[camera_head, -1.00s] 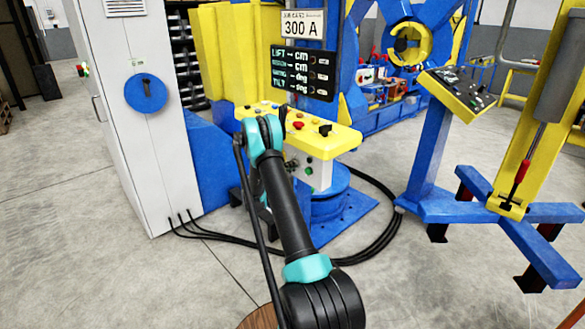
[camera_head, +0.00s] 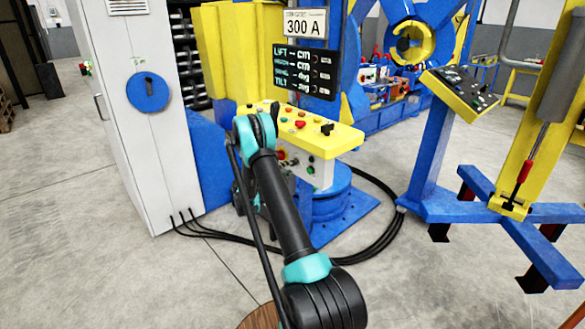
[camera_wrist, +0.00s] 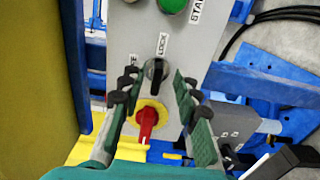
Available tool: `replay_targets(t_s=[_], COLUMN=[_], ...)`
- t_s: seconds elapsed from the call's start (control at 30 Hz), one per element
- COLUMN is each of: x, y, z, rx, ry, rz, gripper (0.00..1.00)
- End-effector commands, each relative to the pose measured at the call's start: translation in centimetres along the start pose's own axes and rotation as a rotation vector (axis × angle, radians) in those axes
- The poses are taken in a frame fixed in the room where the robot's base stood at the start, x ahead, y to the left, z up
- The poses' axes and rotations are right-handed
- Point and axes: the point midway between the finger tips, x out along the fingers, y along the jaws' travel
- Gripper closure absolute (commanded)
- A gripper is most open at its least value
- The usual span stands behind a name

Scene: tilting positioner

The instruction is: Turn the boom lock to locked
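The boom lock appears to be the black knob (camera_wrist: 156,72) on a grey panel face in the wrist view. A LOCK label (camera_wrist: 162,44) stands just above it and a partly hidden label ending in E is at its upper left. The knob's handle lies roughly up and down in the picture; its exact setting is hard to tell. My gripper (camera_wrist: 157,82) is open, one finger left of the knob and one right, with gaps on both sides. Contact is not visible. In the head view my arm hides the knob and most of the gripper.
A red knob on a yellow disc (camera_wrist: 147,117) sits just below the black knob, between the fingers. A green button (camera_wrist: 172,5) is above. The yellow console (camera_head: 315,133) carries more buttons. A white cabinet (camera_head: 150,150) stands left; black cables (camera_head: 375,220) cross the floor.

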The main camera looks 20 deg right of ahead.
Motion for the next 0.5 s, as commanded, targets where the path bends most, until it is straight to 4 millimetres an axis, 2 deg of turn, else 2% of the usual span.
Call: replay_targets(t_s=[0.03, 0.2, 0.33, 0.5], x=[-1.2, -4.4, -6.1, -7.0], y=[0.0, 0.0, 0.0, 0.0], z=[-0.1, -0.1, 0.0, 0.0], rx=[0.000, 0.000, 0.000, 0.000], ry=[0.004, 0.002, 0.001, 0.000], rz=[0.000, 0.000, 0.000, 0.000], gripper=[0.68, 0.68, 0.68, 0.68])
